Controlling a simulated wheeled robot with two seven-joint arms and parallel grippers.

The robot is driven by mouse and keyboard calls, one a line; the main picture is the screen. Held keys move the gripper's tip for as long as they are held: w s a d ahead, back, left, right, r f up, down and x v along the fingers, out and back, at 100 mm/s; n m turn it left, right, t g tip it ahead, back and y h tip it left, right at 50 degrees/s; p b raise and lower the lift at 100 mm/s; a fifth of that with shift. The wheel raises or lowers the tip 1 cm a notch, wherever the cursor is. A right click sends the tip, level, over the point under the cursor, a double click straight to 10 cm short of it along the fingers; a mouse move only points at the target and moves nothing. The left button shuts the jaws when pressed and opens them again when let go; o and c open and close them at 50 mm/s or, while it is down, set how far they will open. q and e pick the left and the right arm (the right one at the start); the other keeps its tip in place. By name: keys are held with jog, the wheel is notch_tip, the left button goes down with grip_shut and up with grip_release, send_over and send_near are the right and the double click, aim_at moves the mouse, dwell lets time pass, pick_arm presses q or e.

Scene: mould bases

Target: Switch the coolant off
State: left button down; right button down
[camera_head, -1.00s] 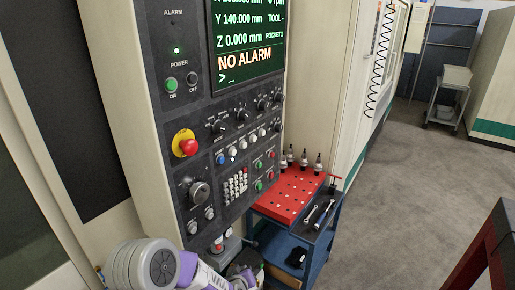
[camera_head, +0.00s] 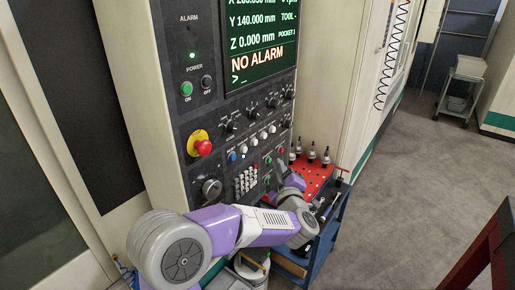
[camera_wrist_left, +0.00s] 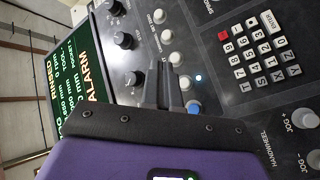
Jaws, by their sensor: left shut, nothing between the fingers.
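The machine's control panel (camera_head: 215,110) fills the middle of the head view. It has a slanting row of push buttons: a blue one (camera_head: 232,156) and several white ones (camera_head: 254,141). In the left wrist view the blue button (camera_wrist_left: 195,107) and the white button beside it (camera_wrist_left: 185,82) are close to the fingers. A small light (camera_wrist_left: 197,78) glows by that white button. I cannot tell which button is marked for coolant. My left gripper (camera_head: 279,166) is shut and empty in front of the panel's lower right; its fingers (camera_wrist_left: 168,72) point at the panel. My right gripper is out of view.
A red emergency stop (camera_head: 203,147) juts out at the panel's left. The keypad (camera_wrist_left: 258,47), green and red buttons and knobs lie close around. A red-topped tool trolley (camera_head: 318,178) with tool holders stands under my left gripper.

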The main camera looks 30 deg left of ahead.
aim_at(244, 149)
pick_arm(q)
jog(key=shift+a+r, duration=0.1)
dwell(0.3)
jog(key=a, duration=0.8)
jog(key=shift+w+a, duration=0.3)
jog(key=shift+w, duration=0.1)
dwell(1.7)
jog(key=shift+a, duration=0.4)
jog(key=shift+a+b, duration=0.3)
jog(key=shift+a, duration=0.1)
dwell(0.6)
dwell(0.3)
jog(key=shift+d, duration=0.8)
